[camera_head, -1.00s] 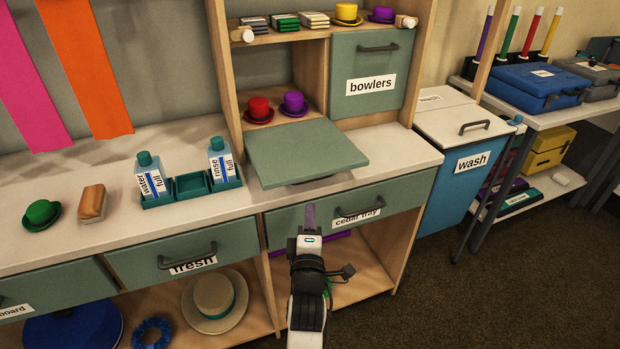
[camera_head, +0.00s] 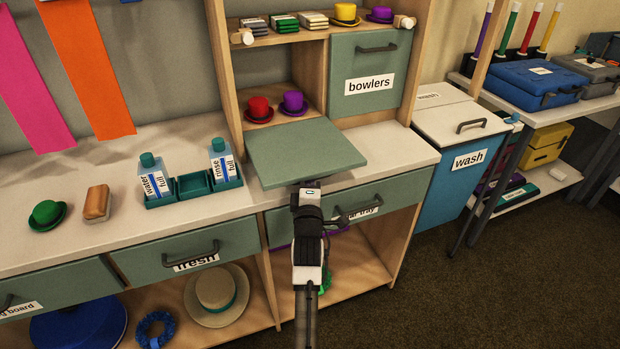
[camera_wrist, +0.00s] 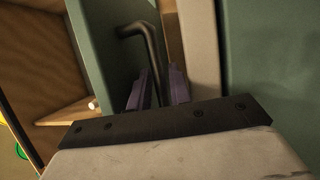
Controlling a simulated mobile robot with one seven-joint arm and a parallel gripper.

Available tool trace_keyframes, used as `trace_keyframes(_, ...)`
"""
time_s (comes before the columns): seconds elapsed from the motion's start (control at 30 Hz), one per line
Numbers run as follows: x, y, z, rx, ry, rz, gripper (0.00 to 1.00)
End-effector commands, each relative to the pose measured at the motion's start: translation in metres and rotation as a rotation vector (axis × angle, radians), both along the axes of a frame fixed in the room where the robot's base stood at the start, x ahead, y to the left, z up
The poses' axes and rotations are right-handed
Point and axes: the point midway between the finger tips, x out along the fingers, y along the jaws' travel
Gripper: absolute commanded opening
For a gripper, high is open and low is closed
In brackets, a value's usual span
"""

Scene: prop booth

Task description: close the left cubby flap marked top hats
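The left cubby flap (camera_head: 306,152) is a green panel folded down, lying about level over the counter in front of its cubby. Its label is out of view. My gripper (camera_head: 309,187) is at the flap's front edge in the head view, where its fingertips are hidden. In the wrist view the flap (camera_wrist: 96,45) stands at the left with a dark bar handle (camera_wrist: 151,45) on its face. The two purple fingers (camera_wrist: 158,92) are apart, and the handle's end runs down between them. Contact with the handle is not clear.
A red hat (camera_head: 259,108) and a purple hat (camera_head: 293,102) sit in the open cubby. The bowlers flap (camera_head: 369,72) at right is shut. A bottle tray (camera_head: 194,187) stands left of the flap. The cedar tray drawer (camera_head: 392,198) lies below the counter edge.

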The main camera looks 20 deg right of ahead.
Motion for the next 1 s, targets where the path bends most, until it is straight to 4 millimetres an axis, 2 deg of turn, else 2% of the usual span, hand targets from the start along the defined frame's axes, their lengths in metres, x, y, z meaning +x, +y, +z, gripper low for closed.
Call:
trace_keyframes(0.07,0.000,0.000,0.000,0.000,0.000,0.000,0.19)
trace_keyframes(0.2,0.000,0.000,0.000,0.000,0.000,0.000,0.00)
trace_keyframes(0.5,0.000,0.000,0.000,0.000,0.000,0.000,0.00)
trace_keyframes(0.67,-0.001,-0.001,0.007,-0.001,0.017,-0.001,0.00)
trace_keyframes(0.77,-0.002,-0.001,0.017,-0.002,0.048,-0.001,0.00)
trace_keyframes(1.0,-0.003,-0.003,0.053,-0.004,0.127,0.000,0.00)
